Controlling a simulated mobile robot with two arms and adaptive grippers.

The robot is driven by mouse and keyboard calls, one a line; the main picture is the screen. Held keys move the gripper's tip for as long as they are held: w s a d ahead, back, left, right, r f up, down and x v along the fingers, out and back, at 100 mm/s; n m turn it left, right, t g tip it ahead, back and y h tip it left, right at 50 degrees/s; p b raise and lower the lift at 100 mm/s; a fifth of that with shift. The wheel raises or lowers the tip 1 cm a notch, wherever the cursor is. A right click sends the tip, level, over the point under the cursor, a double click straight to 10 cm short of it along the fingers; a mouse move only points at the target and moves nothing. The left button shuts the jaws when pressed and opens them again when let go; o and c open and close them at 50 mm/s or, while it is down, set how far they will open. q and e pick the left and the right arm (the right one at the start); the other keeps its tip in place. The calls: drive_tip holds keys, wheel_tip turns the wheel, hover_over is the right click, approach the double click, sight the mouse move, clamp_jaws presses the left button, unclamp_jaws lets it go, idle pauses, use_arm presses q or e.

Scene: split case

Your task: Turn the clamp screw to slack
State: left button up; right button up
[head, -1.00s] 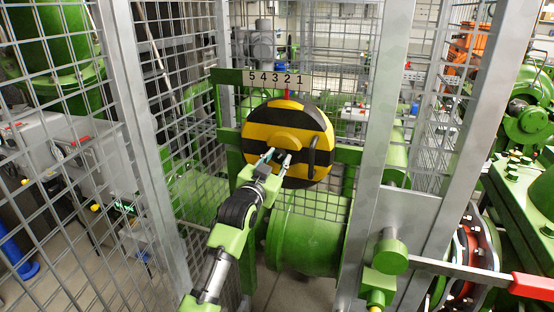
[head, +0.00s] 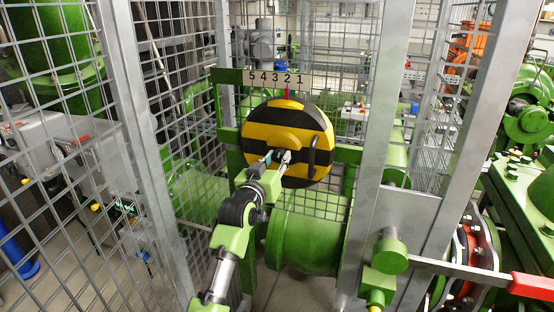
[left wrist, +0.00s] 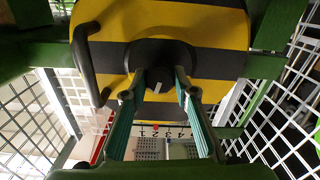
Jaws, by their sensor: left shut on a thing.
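A round disc (head: 300,118) with yellow and black stripes stands upright in a green frame, with a raised boss (head: 281,138) at its middle and a dark bar handle (head: 312,155) on its right side. My left gripper (head: 277,157) reaches the lower part of the boss and is shut on the clamp screw. In the left wrist view the two fingers of the left gripper (left wrist: 164,75) point at the dark boss (left wrist: 160,50), and the screw (left wrist: 162,82) between the tips is mostly hidden. My right gripper is in neither view.
A number plate (head: 276,78) marked 5 to 1 sits above the disc, with a red pointer near 2. Mesh fence panels and grey posts (head: 385,130) stand on both sides. A lever with a red grip (head: 530,287) juts out at the lower right.

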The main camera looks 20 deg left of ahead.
use_arm(q)
drive_tip(key=shift+a+r, duration=0.1)
drive_tip(key=shift+r, duration=0.45)
drive_tip(key=o, duration=1)
drive_tip(key=shift+o, duration=0.6)
drive_tip(key=shift+w+f, duration=0.2)
drive_tip(key=shift+f, duration=0.2)
drive_tip(key=s, duration=1.2)
drive_tip(key=shift+a, duration=0.15)
